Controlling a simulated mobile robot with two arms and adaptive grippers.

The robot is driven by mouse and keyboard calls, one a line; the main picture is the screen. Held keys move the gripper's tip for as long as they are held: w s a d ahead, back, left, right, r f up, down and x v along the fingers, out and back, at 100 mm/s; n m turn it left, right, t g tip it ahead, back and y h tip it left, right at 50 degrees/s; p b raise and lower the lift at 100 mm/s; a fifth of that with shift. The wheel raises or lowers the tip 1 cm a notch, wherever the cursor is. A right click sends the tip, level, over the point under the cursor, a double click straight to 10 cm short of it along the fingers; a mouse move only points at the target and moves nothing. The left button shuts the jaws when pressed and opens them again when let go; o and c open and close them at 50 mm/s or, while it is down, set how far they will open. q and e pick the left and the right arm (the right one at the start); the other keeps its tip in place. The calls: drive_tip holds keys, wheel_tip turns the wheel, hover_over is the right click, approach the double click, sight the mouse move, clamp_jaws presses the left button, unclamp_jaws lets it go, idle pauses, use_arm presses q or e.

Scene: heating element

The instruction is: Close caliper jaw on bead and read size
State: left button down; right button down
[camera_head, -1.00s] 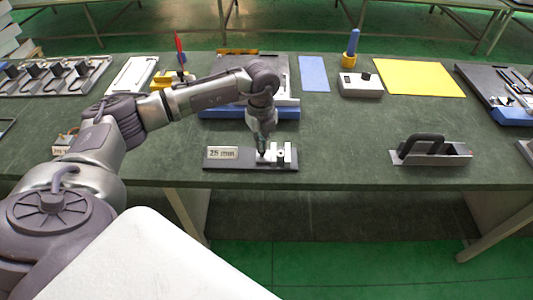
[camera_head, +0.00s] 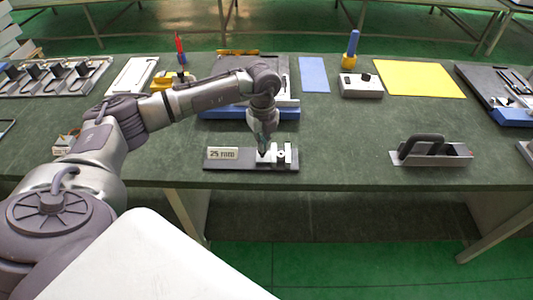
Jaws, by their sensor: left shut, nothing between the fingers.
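The caliper gauge has a dark base (camera_head: 225,165) near the table's front edge. A white label (camera_head: 222,154) on its left half appears to read 25 mm. Light metal jaw blocks (camera_head: 287,155) stand on its right half. A bead cannot be made out for certain between the blocks. My left gripper (camera_head: 264,151) points down at the left side of the jaw blocks, its fingers shut with nothing between them. It seems to touch the left block or be very close to it. My right gripper is out of view.
A dark-handled metal tool (camera_head: 430,151) lies to the right on the green table (camera_head: 350,150). The table between gauge and handled tool is clear.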

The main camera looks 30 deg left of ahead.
use_arm(q)
drive_tip(key=shift+d, duration=0.1)
drive_tip(key=shift+r+p, duration=0.7)
drive_tip(key=shift+r, duration=0.05)
drive_tip(key=shift+r+p, duration=1.8)
drive_tip(key=shift+r, duration=0.95)
